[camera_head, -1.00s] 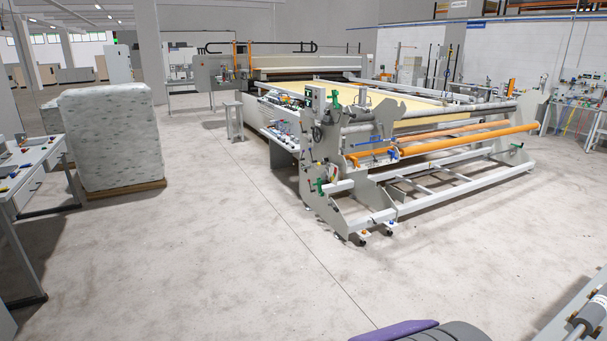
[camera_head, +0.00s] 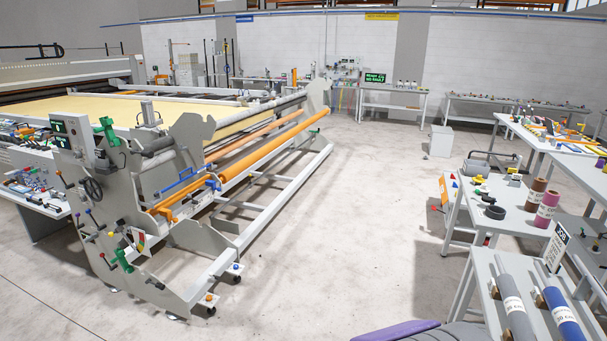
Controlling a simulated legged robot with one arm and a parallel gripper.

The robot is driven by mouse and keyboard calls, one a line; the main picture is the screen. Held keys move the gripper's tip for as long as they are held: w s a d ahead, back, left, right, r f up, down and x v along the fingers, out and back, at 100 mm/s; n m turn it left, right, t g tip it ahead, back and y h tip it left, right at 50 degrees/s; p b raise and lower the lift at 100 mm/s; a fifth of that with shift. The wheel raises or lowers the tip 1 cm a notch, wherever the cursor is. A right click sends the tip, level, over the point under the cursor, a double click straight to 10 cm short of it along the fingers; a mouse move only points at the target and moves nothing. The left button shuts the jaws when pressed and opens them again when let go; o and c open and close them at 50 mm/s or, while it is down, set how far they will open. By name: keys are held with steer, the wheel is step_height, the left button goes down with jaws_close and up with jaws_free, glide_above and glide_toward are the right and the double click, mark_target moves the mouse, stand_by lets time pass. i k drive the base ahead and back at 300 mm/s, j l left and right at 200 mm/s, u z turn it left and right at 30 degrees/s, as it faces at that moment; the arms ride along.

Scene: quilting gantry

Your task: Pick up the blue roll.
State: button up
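The blue roll (camera_head: 553,297) lies on a grey table (camera_head: 482,284) at the lower right, with a white printed label around it. Its near end is cut off by the bottom edge of the picture. A grey roll (camera_head: 512,290) with a white label lies beside it on the left, apart from it. Both rest on small brown supports. My gripper is not in view. A purple and dark grey part, which I take to be my own body, shows at the bottom edge.
The large quilting gantry (camera_head: 190,150) with orange bars fills the left. Behind the roll table stands a cart (camera_head: 478,214) with brown and pink rolls. More worktables (camera_head: 560,142) line the right and back. Clear concrete floor (camera_head: 360,220) lies between the gantry and the tables.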

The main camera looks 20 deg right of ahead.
mark_target(569, 329)
steer(key=i+l+z, duration=0.2)
steer(key=i+z, duration=0.25)
steer(key=i, duration=0.15)
steer(key=i+z, duration=0.45)
steer(key=i+j+z, duration=0.25)
steer(key=i+z, duration=0.25)
steer(key=i, duration=0.2)
steer(key=i+l+z, duration=0.1)
steer(key=z, duration=0.35)
steer(key=i+z, duration=0.3)
steer(key=z, duration=0.15)
steer(key=i+z, duration=0.2)
steer(key=z, duration=0.25)
steer(key=i+j+z, duration=0.2)
steer(key=z, duration=0.25)
steer(key=i+z, duration=0.4)
steer(key=k+l, duration=0.05)
steer(key=k, duration=0.05)
